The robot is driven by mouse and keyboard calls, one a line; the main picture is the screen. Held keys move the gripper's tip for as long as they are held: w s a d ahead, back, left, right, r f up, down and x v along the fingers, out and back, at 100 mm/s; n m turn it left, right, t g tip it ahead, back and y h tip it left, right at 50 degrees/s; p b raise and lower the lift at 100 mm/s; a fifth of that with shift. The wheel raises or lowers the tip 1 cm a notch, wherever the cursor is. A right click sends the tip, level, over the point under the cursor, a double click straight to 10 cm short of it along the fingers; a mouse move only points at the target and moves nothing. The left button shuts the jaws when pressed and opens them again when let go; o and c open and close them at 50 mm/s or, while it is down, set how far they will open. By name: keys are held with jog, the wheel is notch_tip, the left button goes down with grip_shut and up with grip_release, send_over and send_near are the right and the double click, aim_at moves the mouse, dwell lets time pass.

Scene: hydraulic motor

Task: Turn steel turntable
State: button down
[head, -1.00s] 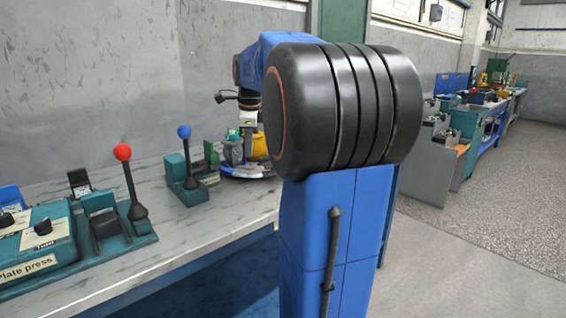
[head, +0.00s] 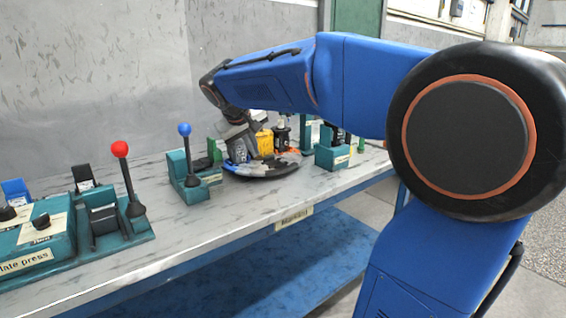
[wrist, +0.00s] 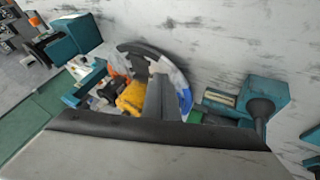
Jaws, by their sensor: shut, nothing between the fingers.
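The turntable (head: 262,173) is a round disc with a dark rim and grey and blue patches, lying on the marble-look bench beyond the blue-knobbed lever. A yellow part (head: 265,142) and other parts stand at it. My gripper (head: 240,152) is shut and empty, low at the turntable's left side. In the wrist view, the turntable (wrist: 178,73) shows behind my gripper (wrist: 158,80), which overlaps the disc and hides part of it. I cannot tell whether my fingers touch the disc.
A blue-knobbed lever (head: 186,155) on a teal base stands left of the turntable. A red-knobbed lever (head: 126,178) stands farther left beside the plate press panel (head: 35,245). A teal unit (head: 332,153) stands to the right. Bare bench lies in front.

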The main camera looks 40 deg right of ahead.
aim_at(276, 167)
jog(key=x, duration=0.9)
jog(key=d, duration=0.3)
jog(key=shift+w+f, duration=0.2)
jog(key=shift+f, duration=0.15)
jog(key=shift+d, duration=0.7)
jog(key=shift+d, duration=0.1)
jog(key=shift+d, duration=0.55)
jog(key=shift+a, duration=0.15)
